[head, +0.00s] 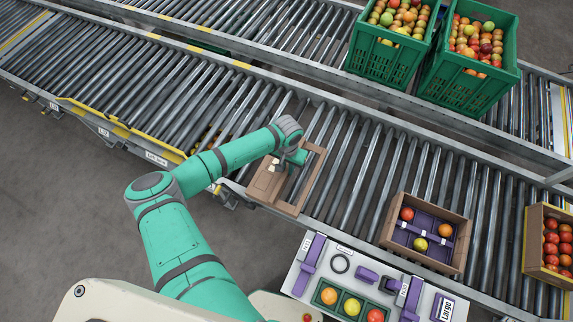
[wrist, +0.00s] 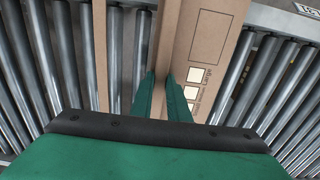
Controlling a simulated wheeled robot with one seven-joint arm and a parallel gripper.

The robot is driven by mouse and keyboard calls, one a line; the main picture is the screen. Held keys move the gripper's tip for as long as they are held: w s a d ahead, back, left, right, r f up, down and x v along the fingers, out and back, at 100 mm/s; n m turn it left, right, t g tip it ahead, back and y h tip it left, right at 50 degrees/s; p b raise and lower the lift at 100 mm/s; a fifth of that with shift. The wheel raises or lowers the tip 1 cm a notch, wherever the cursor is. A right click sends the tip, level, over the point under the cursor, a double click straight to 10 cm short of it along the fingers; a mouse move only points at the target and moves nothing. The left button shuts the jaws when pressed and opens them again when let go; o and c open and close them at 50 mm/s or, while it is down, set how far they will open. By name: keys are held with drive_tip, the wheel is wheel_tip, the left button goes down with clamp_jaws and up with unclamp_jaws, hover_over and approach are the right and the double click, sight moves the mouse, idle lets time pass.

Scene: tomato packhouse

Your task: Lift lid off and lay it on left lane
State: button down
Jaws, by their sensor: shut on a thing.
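The lid (head: 270,183) is a flat brown cardboard piece with a rim and printed labels, over the roller lane in the middle of the head view. In the wrist view the lid (wrist: 212,45) shows an outlined box, pale squares and the word "Large". My gripper (head: 290,163) is over the lid. In the wrist view my gripper (wrist: 161,80) has its two fingers shut on a raised brown edge of the lid. Rollers show through beside that edge. I cannot tell whether the lid rests on the rollers or hangs just above them.
A brown crate (head: 387,239) with purple dividers and a few tomatoes stands open to the right. A worktop (head: 338,252) with purple fittings and a green tray is in front. Green crates (head: 376,62) of tomatoes stand at the back. Rollers (head: 170,95) left of the lid are bare.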

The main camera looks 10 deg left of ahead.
drive_tip(key=shift+f, duration=1.25)
drive_tip(key=shift+s+f, duration=0.15)
drive_tip(key=shift+f, duration=0.3)
drive_tip(key=c, duration=1.7)
unclamp_jaws()
drive_tip(key=c, duration=0.3)
drive_tip(key=shift+o, duration=0.4)
drive_tip(key=shift+r, duration=3.15)
